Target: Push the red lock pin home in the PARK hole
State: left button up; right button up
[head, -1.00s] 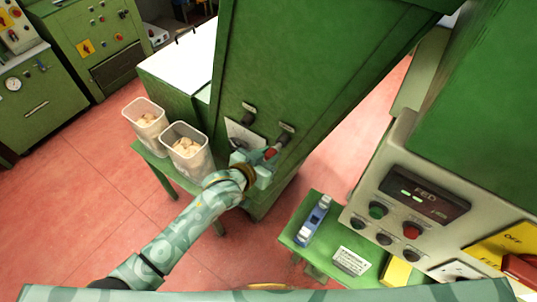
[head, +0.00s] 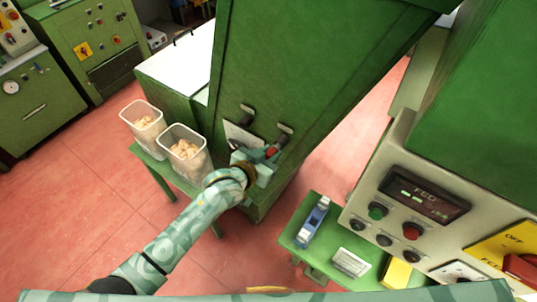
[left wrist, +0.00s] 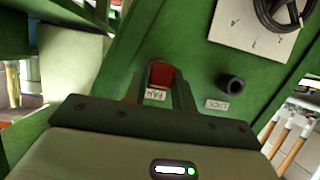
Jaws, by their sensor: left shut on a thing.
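The red lock pin (head: 271,152) is in my left gripper (head: 263,157), in front of the green cabinet's lower face. In the left wrist view the pin's red end (left wrist: 161,74) is between the two dark fingers (left wrist: 158,88), which are shut on it. A small label, apparently PARK (left wrist: 156,95), shows just below the pin. In the head view the pin points at the right-hand black socket (head: 283,139). How deep it sits there cannot be told. A black socket (left wrist: 232,86) with a LOCK label is empty beside it. My right gripper is not in view.
A white plate with a black hand-wheel (left wrist: 268,18) is on the same panel. A green shelf (head: 321,262) with a blue tool and a control panel (head: 420,205) are to the right.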

pick_arm(q)
jog(key=shift+w+d, duration=0.4)
jog(key=shift+w, duration=0.1)
jog(key=o, duration=1.1)
jog(key=shift+c, duration=0.2)
jog(key=shift+s+a, duration=0.1)
jog(key=shift+s+a+r, duration=0.15)
jog(key=shift+s+a, duration=0.05)
jog(key=shift+s, duration=0.1)
jog(key=p+v, duration=0.3)
jog(key=v, duration=1.2)
jog(key=shift+s+a, duration=0.15)
jog(key=shift+s, duration=0.05)
jog(key=shift+w, duration=0.1)
